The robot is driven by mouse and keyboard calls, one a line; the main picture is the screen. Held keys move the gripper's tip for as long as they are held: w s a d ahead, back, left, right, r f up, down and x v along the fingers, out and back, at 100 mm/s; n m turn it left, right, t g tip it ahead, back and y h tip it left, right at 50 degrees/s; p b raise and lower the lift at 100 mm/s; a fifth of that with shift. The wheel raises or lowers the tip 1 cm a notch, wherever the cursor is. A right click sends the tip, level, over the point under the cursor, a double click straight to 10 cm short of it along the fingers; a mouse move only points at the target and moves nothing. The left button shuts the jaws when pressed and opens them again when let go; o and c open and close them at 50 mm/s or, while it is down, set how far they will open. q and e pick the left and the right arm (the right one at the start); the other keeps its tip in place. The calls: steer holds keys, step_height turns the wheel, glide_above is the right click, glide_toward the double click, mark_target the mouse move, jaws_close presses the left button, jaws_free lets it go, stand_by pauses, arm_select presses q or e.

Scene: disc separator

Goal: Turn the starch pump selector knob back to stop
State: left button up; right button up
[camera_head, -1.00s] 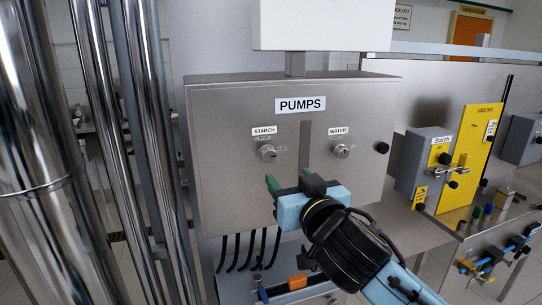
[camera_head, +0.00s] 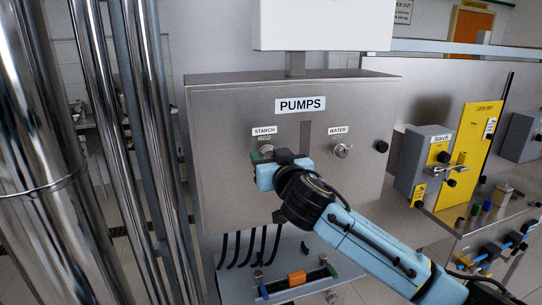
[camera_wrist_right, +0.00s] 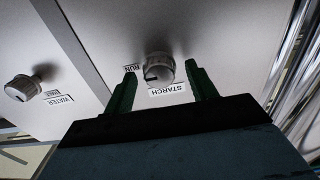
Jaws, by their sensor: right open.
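The starch selector knob (camera_wrist_right: 158,68) is a round silver knob with a dark pointer mark. In the right wrist view it sits between the two green fingers of my right gripper (camera_wrist_right: 160,84), with gaps on both sides. A RUN label (camera_wrist_right: 132,68) shows beside it. The STARCH label (camera_head: 264,131) is above the knob in the head view, where my gripper partly hides the knob. My right gripper (camera_head: 272,154) is open in front of the grey PUMPS panel (camera_head: 222,165). Whether it touches the knob cannot be told. My left gripper is not in view.
The water knob (camera_head: 342,150) is right of my gripper on the same panel. Shiny vertical pipes (camera_head: 95,100) stand at the left. A grey Starch box (camera_head: 413,165) is by a yellow lockout board (camera_head: 472,150).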

steer(key=c, duration=1)
steer(key=shift+n, duration=0.3)
steer(key=n+p, duration=0.3)
steer(key=n, duration=0.1)
steer(key=shift+n, duration=0.3)
steer(key=n+p, duration=0.2)
steer(key=n, duration=0.1)
steer(key=shift+a+n, duration=0.1)
steer(key=shift+n, duration=0.3)
steer(key=n+p, duration=0.3)
steer(key=n, duration=0.2)
steer(key=shift+f+n+p, duration=0.2)
steer(key=shift+n+p, duration=0.65)
steer(key=shift+n, duration=1.15)
